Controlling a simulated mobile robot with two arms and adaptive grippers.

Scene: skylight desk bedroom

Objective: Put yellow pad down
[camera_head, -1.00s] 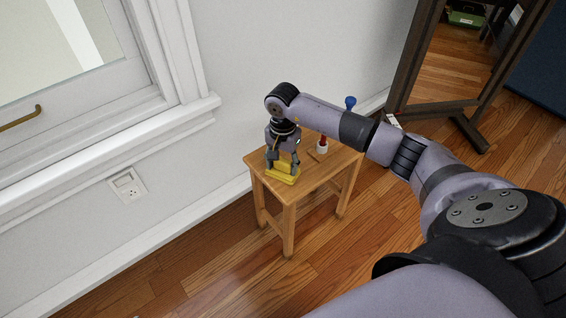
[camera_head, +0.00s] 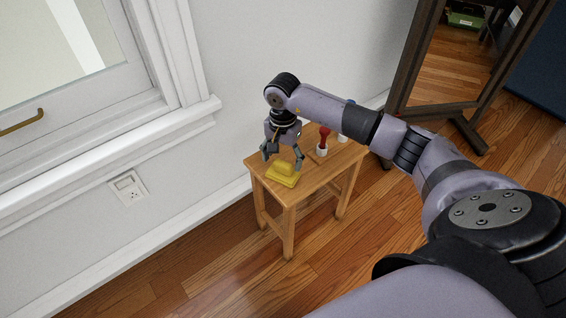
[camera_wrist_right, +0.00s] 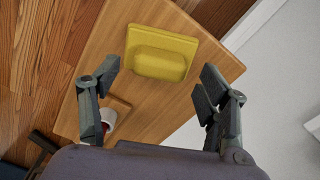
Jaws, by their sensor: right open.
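The yellow pad (camera_head: 283,175) lies flat on the small wooden table (camera_head: 298,190), near its front left corner. It has a raised block on a flat base. In the right wrist view the pad (camera_wrist_right: 161,53) lies on the bare tabletop (camera_wrist_right: 110,40), beyond the fingertips. My right gripper (camera_head: 283,158) is just above the pad with its fingers spread apart. In the right wrist view my right gripper (camera_wrist_right: 156,80) is open and empty, its two fingers apart from the pad. My left gripper is not in view.
A red-handled item in a white base (camera_head: 322,147) stands behind the pad, partly close to my arm. A white wall with a window sill (camera_head: 110,165) runs along the left. A dark-framed mirror (camera_head: 455,65) stands at the back right on the wooden floor.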

